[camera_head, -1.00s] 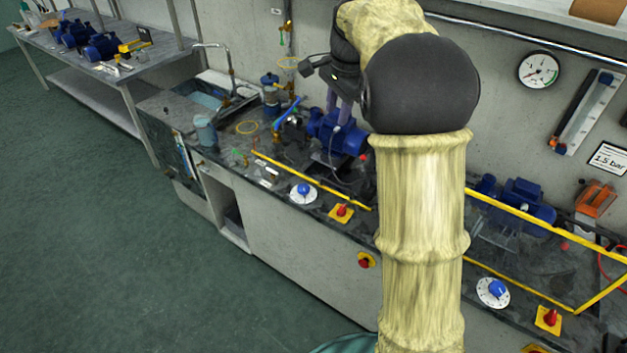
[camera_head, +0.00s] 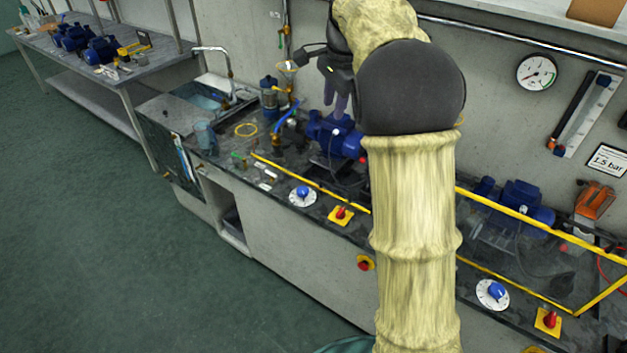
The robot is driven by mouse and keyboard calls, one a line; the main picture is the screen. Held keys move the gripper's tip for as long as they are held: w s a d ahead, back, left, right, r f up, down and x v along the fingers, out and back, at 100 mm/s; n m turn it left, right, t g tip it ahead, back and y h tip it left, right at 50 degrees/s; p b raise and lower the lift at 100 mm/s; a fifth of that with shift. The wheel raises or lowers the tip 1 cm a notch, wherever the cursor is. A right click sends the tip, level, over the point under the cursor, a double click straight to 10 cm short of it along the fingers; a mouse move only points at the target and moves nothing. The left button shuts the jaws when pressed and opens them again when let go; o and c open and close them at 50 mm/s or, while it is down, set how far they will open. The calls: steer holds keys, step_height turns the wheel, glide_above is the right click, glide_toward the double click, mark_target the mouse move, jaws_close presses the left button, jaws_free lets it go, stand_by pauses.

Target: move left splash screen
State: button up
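Of the left splash screen, I make out only a yellow bar (camera_head: 312,181) along the front of the left pump station. No clear panel or upper bar shows there, and my arm hides the right part of that station. My gripper (camera_head: 335,112) hangs with its fingers pointing down, just above or in front of the left blue pump (camera_head: 333,135). Its two fingers stand a little apart with nothing seen between them. Whether they touch the pump cannot be told.
The right station has a yellow-framed clear screen (camera_head: 520,215) standing before its blue pump. A blue dial (camera_head: 303,196) and a red switch (camera_head: 341,214) sit in front of the left bar. A sink (camera_head: 205,97) lies left. The green floor (camera_head: 120,260) is clear.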

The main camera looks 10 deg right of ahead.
steer(key=s+f+n, duration=0.7)
steer(key=s+f, duration=0.2)
steer(key=s, duration=0.4)
steer(key=s+f+n, duration=0.7)
steer(key=s+f, duration=0.2)
steer(key=s, duration=0.4)
steer(key=shift+a+f+t+h, duration=0.15)
steer(key=shift+a+t+h, duration=0.15)
steer(key=shift+a, duration=0.05)
steer(key=shift+w+a, duration=0.1)
steer(key=shift+a, duration=0.05)
